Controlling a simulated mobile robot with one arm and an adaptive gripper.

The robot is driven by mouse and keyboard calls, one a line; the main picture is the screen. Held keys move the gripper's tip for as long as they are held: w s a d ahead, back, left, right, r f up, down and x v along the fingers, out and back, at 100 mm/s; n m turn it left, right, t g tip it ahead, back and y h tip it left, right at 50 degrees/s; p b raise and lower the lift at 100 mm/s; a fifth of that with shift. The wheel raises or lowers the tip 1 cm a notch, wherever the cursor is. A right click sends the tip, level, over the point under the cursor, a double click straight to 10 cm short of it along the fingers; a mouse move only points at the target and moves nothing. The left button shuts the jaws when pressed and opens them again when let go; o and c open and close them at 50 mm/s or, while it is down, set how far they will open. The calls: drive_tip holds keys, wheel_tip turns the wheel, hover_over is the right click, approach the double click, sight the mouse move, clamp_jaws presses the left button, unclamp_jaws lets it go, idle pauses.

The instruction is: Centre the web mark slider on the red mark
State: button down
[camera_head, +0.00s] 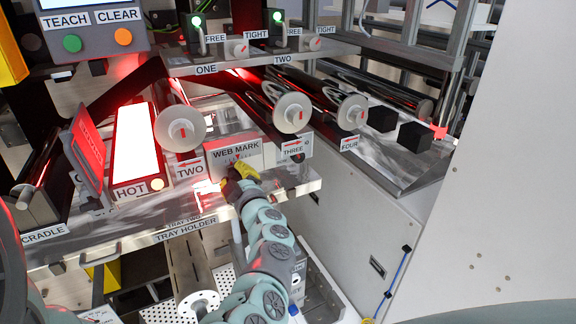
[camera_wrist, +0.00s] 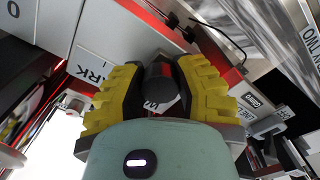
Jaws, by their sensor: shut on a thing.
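The web mark unit (camera_head: 224,157) is a pale box labelled WEB MARK on the machine's front shelf, with a row of scale ticks under the lettering. A small red mark (camera_head: 238,156) shows just below the label. My gripper (camera_head: 240,172), with yellow fingers, is at the lower front of this box. In the wrist view my gripper (camera_wrist: 160,88) is shut on a dark round knob (camera_wrist: 160,72), which I take to be the slider's. The fingers and the box hide most of the slider, so I cannot tell how it lines up with the red mark.
A glowing HOT plate (camera_head: 137,145) with a red hinged flap (camera_head: 87,147) lies to the left. Rollers with pale discs (camera_head: 181,128) stand behind. The tray holder edge (camera_head: 185,229) runs below.

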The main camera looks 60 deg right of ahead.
drive_tip(key=shift+s+d+f+b, duration=0.1)
drive_tip(key=shift+s+d+b, duration=0.2)
drive_tip(key=shift+d, duration=0.2)
drive_tip(key=shift+s+d, duration=0.1)
drive_tip(key=shift+d, duration=0.15)
drive_tip(key=c, duration=0.6)
unclamp_jaws()
drive_tip(key=shift+c, duration=0.2)
drive_tip(key=shift+s, duration=0.1)
drive_tip(key=v, duration=1.2)
